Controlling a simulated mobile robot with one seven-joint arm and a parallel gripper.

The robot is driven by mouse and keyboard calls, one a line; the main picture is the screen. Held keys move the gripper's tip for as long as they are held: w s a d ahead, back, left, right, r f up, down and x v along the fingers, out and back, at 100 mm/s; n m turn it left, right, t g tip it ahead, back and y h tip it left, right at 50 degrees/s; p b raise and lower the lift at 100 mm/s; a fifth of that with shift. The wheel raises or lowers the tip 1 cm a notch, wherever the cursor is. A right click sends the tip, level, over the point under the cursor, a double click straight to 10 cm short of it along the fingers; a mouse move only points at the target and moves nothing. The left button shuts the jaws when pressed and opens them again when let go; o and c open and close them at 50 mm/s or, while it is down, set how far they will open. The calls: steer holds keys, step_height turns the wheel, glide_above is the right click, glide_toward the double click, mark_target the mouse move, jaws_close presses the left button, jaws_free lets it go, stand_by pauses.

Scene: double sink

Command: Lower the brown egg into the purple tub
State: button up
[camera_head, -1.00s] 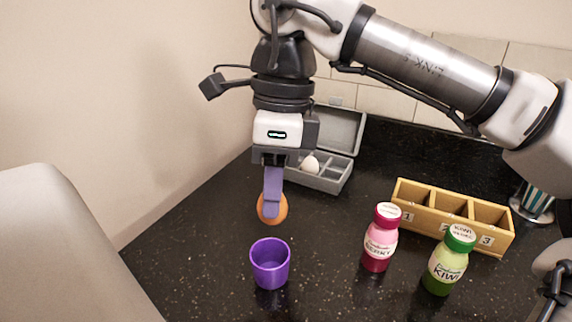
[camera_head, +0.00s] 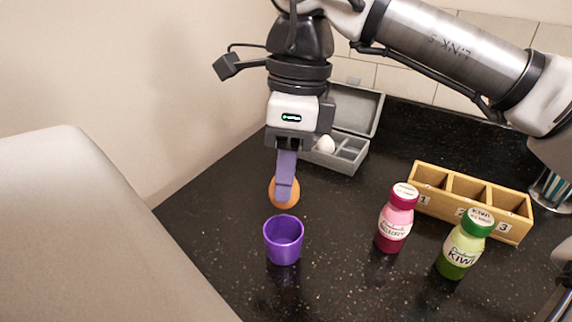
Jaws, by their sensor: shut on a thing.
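The brown egg (camera_head: 284,201) is orange-brown and held between the purple fingers of my gripper (camera_head: 285,190), which point down. The near finger covers part of the egg. The purple tub (camera_head: 284,246) stands upright on the black speckled counter, its open top facing up. In the picture the egg is just above the tub's far rim. The egg looks clear of the tub, but I cannot tell the exact height or whether it is centred over the opening.
A grey open box (camera_head: 345,160) with a white egg (camera_head: 325,145) stands behind my gripper. A pink berry bottle (camera_head: 396,222), a green kiwi bottle (camera_head: 464,248) and a wooden three-compartment holder (camera_head: 470,205) stand at the right. The counter around the tub is clear.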

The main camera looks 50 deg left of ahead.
steer(key=shift+f+b, duration=1.4)
steer(key=shift+f, duration=1.05)
steer(key=shift+f+b, duration=0.8)
steer(key=shift+f, duration=0.4)
steer(key=o, duration=0.7)
steer(key=shift+r, duration=0.1)
